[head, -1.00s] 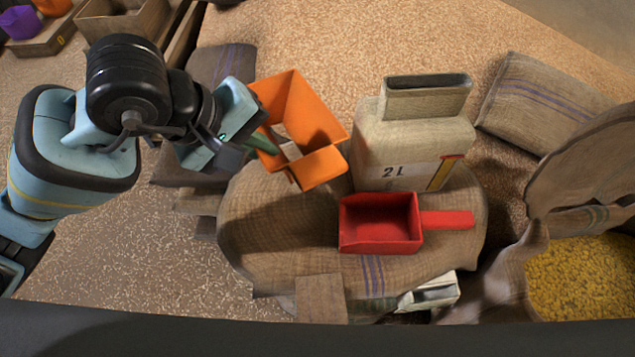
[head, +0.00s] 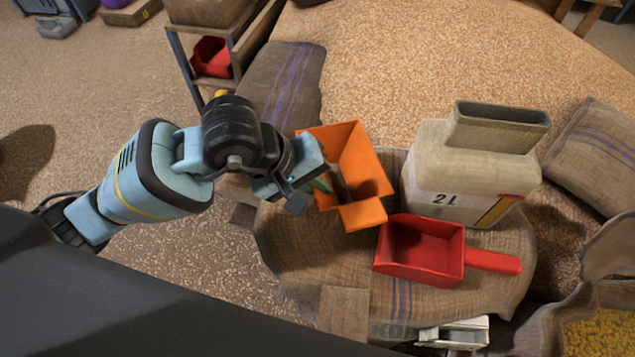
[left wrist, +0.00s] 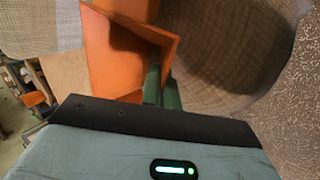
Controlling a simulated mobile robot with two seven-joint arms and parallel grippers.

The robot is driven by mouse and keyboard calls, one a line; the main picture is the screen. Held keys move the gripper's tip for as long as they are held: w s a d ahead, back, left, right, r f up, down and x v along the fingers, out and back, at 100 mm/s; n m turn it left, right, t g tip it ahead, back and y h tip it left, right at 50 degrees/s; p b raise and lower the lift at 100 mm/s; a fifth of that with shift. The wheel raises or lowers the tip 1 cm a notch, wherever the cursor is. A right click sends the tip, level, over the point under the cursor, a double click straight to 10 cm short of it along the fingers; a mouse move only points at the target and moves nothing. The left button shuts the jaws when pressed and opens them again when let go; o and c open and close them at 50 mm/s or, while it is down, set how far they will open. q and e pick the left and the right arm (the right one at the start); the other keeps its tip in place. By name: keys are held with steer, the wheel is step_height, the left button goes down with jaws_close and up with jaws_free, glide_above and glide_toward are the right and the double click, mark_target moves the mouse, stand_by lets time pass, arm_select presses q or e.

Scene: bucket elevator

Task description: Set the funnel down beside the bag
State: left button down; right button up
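The orange square funnel (head: 365,160), with a narrower part at its lower end, is tilted over the left part of a large burlap bag (head: 290,235). My left gripper (head: 325,183) has its green fingers close together at the funnel's left wall and appears shut on it. In the left wrist view, the green fingers (left wrist: 162,90) meet the edge of the orange funnel (left wrist: 112,62). Whether the funnel touches the bag is hard to tell. Another bag, open and full of yellow grain (head: 600,335), is at the lower right. My right gripper is not in view.
A pale 2L jug (head: 440,165) and a red scoop (head: 425,245) are on the large bag, right of the funnel. Folded sacks lie at the upper left (head: 290,85) and right (head: 595,155). A wooden rack (head: 240,45) stands behind. Speckled floor (head: 190,270) is clear at left.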

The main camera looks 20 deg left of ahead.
arm_select(q)
steer(key=shift+f, duration=0.25)
steer(key=c, duration=2.1)
jaws_free()
steer(key=o, duration=0.4)
steer(key=shift+r, duration=0.15)
steer(key=shift+a+r, duration=0.15)
steer(key=shift+r, duration=0.15)
steer(key=p+v, duration=0.1)
steer(key=v, duration=1)
steer(key=shift+s+a, duration=0.15)
